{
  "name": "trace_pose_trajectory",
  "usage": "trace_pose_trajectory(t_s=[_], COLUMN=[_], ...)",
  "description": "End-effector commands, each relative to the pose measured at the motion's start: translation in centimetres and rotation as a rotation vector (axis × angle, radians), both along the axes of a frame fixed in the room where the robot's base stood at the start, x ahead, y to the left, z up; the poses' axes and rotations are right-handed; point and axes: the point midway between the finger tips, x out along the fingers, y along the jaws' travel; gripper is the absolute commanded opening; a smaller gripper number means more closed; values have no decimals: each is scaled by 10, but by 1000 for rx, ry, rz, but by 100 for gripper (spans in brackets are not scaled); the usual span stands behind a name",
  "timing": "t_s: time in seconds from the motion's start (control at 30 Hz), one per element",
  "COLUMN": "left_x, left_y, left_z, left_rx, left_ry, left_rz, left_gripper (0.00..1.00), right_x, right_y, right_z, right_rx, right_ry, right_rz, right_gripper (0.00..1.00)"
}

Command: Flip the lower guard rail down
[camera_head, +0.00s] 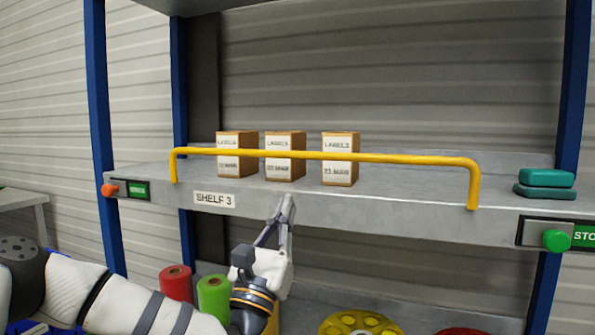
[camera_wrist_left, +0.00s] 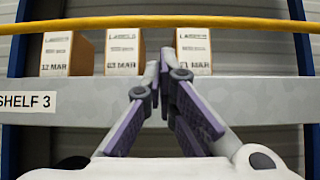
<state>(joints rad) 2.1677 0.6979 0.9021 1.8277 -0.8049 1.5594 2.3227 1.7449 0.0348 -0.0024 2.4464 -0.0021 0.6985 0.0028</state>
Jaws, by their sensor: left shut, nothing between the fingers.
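The yellow guard rail (camera_head: 400,158) stands upright along the front edge of the grey shelf (camera_head: 390,200) marked SHELF 3, with its bar in front of the label boxes. The bar also crosses the top of the left wrist view (camera_wrist_left: 110,24). My left gripper (camera_head: 287,203) is below the bar, at the shelf's front edge, pointing up. Its fingers (camera_wrist_left: 160,72) are shut at the tips and hold nothing, and a clear gap separates them from the bar. Whether they touch the shelf edge, I cannot tell. My right gripper is not in view.
Three label boxes (camera_head: 285,156) stand on the shelf behind the rail. An orange knob (camera_head: 109,190) is at the left end, and a green knob (camera_head: 556,241) at the right. Teal items (camera_head: 546,182) lie far right. Red (camera_head: 176,284) and green (camera_head: 214,295) rolls stand below, near my left arm.

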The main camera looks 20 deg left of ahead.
Motion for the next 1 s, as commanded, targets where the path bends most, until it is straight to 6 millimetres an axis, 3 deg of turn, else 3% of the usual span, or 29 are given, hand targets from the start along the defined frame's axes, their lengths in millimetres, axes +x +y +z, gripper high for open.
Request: trace_pose_trajectory(t_s=[0.2,0.5,1.0], left_x=[30,66,71], left_y=[-2,-3,-4], left_z=[34,59,59], left_rx=[2,0,-1], left_ry=[-10,-4,-5], left_rz=[1,0,-1], left_gripper=[0,0,0], right_x=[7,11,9], right_y=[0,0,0], right_z=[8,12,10], right_rx=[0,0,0], right_ry=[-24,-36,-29], right_rz=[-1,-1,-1], right_gripper=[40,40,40])
